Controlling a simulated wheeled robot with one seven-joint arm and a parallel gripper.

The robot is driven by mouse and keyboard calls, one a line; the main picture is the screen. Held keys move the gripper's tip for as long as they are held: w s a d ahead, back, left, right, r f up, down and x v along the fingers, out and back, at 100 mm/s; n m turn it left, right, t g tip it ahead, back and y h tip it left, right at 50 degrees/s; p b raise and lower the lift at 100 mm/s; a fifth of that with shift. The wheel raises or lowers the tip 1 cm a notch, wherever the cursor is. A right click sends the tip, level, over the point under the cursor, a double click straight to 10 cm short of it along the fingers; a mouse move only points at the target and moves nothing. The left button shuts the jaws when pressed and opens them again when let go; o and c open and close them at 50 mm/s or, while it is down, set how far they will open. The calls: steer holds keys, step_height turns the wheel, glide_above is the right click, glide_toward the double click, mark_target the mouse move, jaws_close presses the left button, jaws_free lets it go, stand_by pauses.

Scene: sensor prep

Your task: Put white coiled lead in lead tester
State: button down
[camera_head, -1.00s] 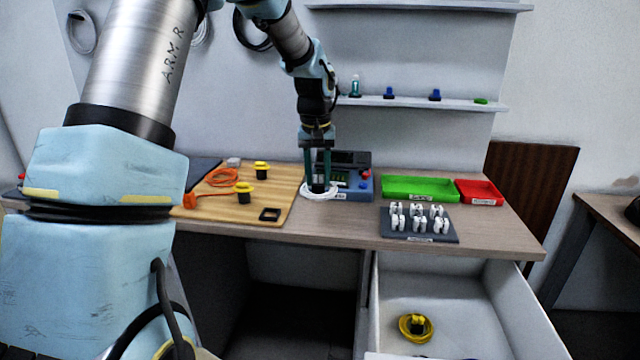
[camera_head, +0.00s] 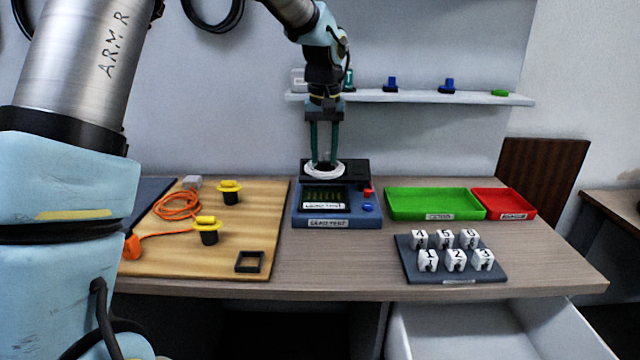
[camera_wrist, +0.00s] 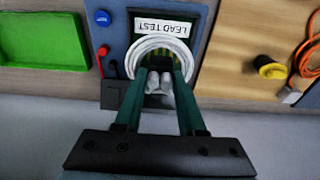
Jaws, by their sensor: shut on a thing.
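The white coiled lead (camera_head: 325,170) is held between the fingertips of my gripper (camera_head: 324,160), at the back part of the blue lead tester (camera_head: 338,222). My gripper points down and is shut on the lead. In the wrist view, the white coil (camera_wrist: 137,52) rings the green fingers, with whitish connector ends between them. The lead tester (camera_wrist: 115,27) lies beneath it, with its "LEAD TEST" label showing. The head view shows the tester's dark slotted panel, a red knob and a blue button. I cannot tell whether the lead touches the tester.
A wooden board (camera_head: 180,262) at left bears an orange lead (camera_head: 178,206) and yellow-topped parts (camera_head: 229,190). Green (camera_head: 433,204) and red (camera_head: 504,204) trays stand right of the tester. A dark rack (camera_head: 451,272) holds numbered white blocks. An open drawer (camera_head: 490,331) is below. A shelf (camera_head: 420,97) is above.

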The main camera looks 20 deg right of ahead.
mark_target(324, 154)
steer(key=shift+f+p, duration=0.6)
steer(key=shift+f, duration=3)
steer(key=shift+f, duration=0.15)
steer(key=c, duration=0.5)
jaws_free()
steer(key=r, duration=0.4)
steer(key=s+r+b, duration=0.1)
steer(key=r, duration=0.7)
steer(key=shift+s+a+r+b, duration=0.1)
steer(key=shift+s+a+b, duration=0.05)
steer(key=shift+a+b, duration=0.25)
steer(key=a+f+n, duration=0.1)
steer(key=a+f, duration=0.3)
steer(key=a, duration=0.7)
steer(key=a+f+n, duration=0.1)
steer(key=a+f, duration=0.2)
steer(key=a, duration=0.9)
steer(key=shift+n, duration=0.9)
steer(key=s+a+f, duration=0.1)
steer(key=s+a, duration=0.2)
steer(key=a, duration=0.1)
steer(key=s+a+f, duration=0.2)
steer(key=s+a, duration=0.1)
steer(key=a, duration=0.1)
steer(key=s+a+f, duration=0.2)
steer(key=s+a, duration=0.1)
steer(key=a, duration=0.2)
steer(key=shift+s, duration=0.25)
